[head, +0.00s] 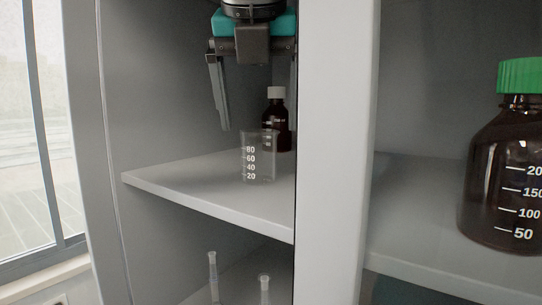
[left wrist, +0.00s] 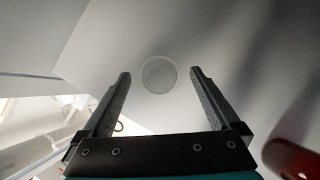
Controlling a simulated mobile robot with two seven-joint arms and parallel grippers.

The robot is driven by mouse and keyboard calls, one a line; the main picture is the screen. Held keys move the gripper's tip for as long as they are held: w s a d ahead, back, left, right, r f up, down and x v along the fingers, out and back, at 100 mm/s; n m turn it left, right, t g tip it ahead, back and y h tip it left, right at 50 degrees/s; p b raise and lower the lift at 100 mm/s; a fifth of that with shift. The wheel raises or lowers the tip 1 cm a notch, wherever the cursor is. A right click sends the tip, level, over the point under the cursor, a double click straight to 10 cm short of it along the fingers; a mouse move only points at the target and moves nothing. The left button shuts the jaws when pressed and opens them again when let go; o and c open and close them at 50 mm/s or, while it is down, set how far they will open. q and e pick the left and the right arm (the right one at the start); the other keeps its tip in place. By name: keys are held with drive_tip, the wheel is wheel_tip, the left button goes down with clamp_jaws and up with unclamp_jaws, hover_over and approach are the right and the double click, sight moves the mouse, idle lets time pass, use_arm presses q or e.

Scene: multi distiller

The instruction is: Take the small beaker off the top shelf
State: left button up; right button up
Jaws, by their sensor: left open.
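The small clear beaker (head: 259,158) with white marks up to 80 stands upright on the shelf (head: 190,184) in the left cabinet bay. My left gripper (head: 260,126) points down from above it, open and empty, its fingertips near rim height. Its right finger is mostly hidden by the white post. In the left wrist view the beaker (left wrist: 159,74) shows from above as a faint circle. It lies between the tips of the open left gripper (left wrist: 160,75), with a gap on both sides. I cannot tell the exact height gap. My right gripper is not in view.
A small brown bottle (head: 278,122) with a white cap stands close behind the beaker. The white post (head: 335,150) is just right of it. A large brown bottle (head: 508,180) with a green cap stands in the right bay. Clear cylinders (head: 213,276) stand below.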

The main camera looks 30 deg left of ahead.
sight(260, 152)
use_arm(q)
drive_tip(key=shift+x, duration=1)
drive_tip(key=x, duration=0.5)
drive_tip(key=shift+s+f, duration=0.15)
drive_tip(key=shift+s, duration=0.2)
drive_tip(key=shift+c, duration=0.2)
drive_tip(key=c, duration=1.4)
